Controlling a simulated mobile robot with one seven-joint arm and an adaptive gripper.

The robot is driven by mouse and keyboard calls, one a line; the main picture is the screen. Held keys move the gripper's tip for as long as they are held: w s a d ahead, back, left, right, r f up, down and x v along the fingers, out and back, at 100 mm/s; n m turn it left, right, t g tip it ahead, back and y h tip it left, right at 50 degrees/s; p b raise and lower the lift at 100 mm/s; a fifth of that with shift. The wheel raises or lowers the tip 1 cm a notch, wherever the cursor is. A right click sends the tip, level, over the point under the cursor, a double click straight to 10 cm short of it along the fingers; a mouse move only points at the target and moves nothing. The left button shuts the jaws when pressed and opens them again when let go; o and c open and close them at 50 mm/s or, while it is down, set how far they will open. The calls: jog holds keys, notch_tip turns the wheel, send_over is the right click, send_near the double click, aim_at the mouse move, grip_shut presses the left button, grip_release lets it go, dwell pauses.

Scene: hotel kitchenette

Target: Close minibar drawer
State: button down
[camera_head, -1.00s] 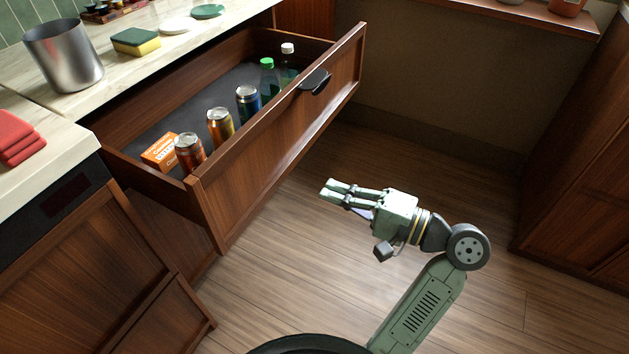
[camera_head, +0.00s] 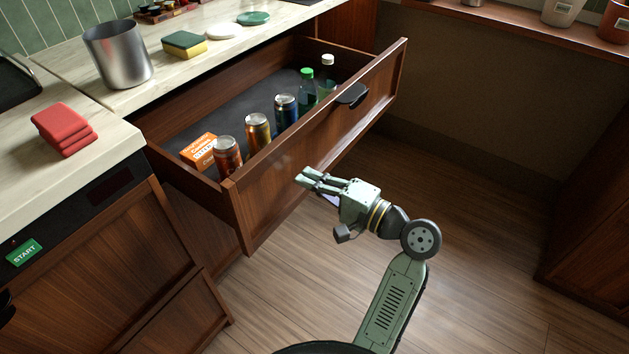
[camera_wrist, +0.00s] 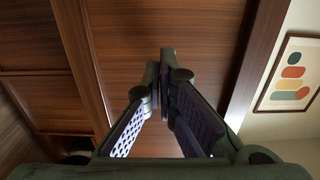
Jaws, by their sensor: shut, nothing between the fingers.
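The wooden minibar drawer (camera_head: 330,125) is pulled far out from under the counter. It has a dark handle (camera_head: 352,95) near the right part of its front. Inside stand several cans, two bottles and an orange box. My gripper (camera_head: 304,177) is shut and empty, its fingertips at or close to the drawer front, left of and below the handle. Whether they touch it I cannot tell. In the wrist view the closed fingers (camera_wrist: 164,62) point at the wooden front panel (camera_wrist: 205,45), which fills the middle of the picture.
The counter (camera_head: 75,55) above the drawer holds a metal bin (camera_head: 117,55), a sponge (camera_head: 184,44), small plates and red cloths (camera_head: 64,130). A wooden cabinet (camera_head: 140,265) stands at the lower left. Wooden floor (camera_head: 470,250) is clear on the right.

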jog(key=p+x, duration=0.3)
jog(key=x, duration=2.9)
jog(key=shift+w+a, duration=0.1)
jog(key=shift+a, duration=0.1)
jog(key=shift+r, duration=0.1)
jog(key=shift+w+r, duration=0.1)
